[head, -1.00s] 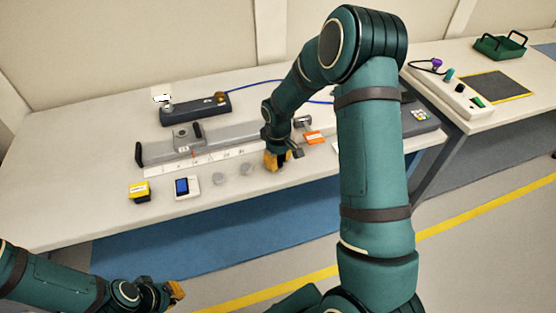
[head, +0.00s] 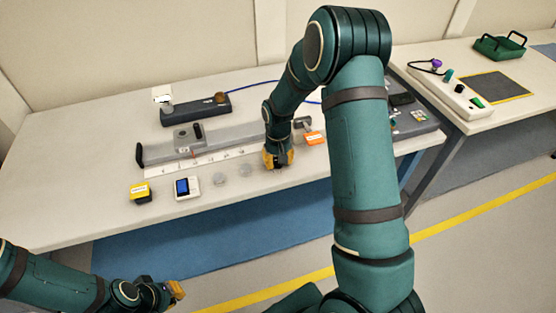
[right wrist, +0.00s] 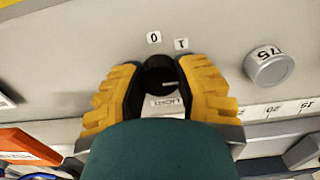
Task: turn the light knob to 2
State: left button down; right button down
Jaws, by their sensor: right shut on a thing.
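The black light knob (right wrist: 160,75) sits on the pale bench top between the yellow fingertips of my right gripper (right wrist: 162,88) in the right wrist view. That gripper is shut on the knob. A short light mark shows on the knob's face. Small labels 0 (right wrist: 153,37) and 1 (right wrist: 181,44) lie beside it, and an upside-down name label (right wrist: 165,105) is partly hidden. No 2 label is visible. In the head view my right gripper (head: 278,160) is down at the bench and hides the knob. My left gripper (head: 175,291) hangs low in front of the bench, its jaws unclear.
A grey cylinder marked 75 (right wrist: 268,65) stands close by the right gripper. The grey rail (head: 220,138) with a scale lies behind. An orange-topped block (head: 313,138) is to the right. A meter (head: 187,187) and yellow box (head: 140,192) stand to the left.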

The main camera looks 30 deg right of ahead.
dwell(0.3)
jog(key=c, duration=0.6)
grip_release()
notch_tip(320, 180, up, 12)
dwell(0.4)
